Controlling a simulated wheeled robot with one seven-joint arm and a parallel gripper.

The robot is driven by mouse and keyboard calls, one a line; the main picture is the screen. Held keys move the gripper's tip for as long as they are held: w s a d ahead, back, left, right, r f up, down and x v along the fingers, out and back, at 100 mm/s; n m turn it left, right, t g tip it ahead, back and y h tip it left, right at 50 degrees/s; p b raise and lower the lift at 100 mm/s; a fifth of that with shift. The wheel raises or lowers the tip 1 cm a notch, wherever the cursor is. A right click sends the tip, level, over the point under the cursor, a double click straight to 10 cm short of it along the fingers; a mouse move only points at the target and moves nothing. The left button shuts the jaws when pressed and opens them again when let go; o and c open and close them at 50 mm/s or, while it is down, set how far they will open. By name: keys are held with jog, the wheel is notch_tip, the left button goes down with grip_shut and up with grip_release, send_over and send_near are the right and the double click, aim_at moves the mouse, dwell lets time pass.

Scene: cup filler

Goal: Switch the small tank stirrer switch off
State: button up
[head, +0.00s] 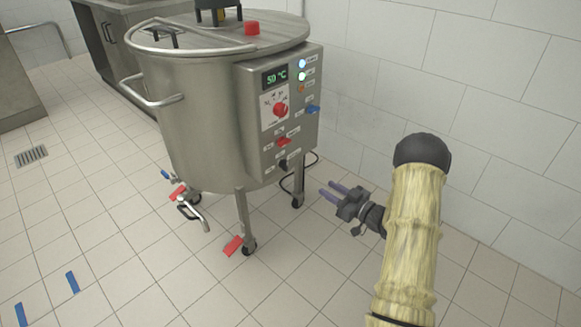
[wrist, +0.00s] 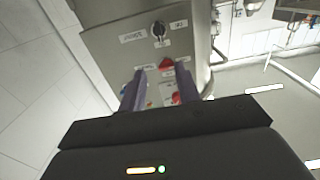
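The small tank (head: 205,110) is a steel vessel on wheeled legs, with a grey control box (head: 250,110) on its right side. The box carries a red switch (head: 283,141), a black switch (head: 283,163) below it and a blue switch (head: 313,110) at its right edge. Their labels are too small to read, so I cannot tell which is the stirrer's. My gripper (head: 327,190) is open and empty, low and right of the box, apart from it. In the wrist view, the red switch (wrist: 166,65) shows between the purple fingertips and the black switch (wrist: 158,30) beyond them.
The box also has a green display (head: 275,77) reading about 50 °C, a red dial (head: 280,109) and lit lamps (head: 302,70). A tiled wall (head: 390,90) stands behind on the right. A tap (head: 193,212) juts from the tank's base. Floor in front is mostly clear.

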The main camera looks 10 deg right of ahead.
aim_at(287, 164)
jog(key=b+x, duration=0.5)
jog(key=x, duration=1.1)
jog(key=shift+f, duration=0.15)
jog(key=shift+w+a, duration=0.4)
jog(key=shift+w, duration=0.1)
grip_shut()
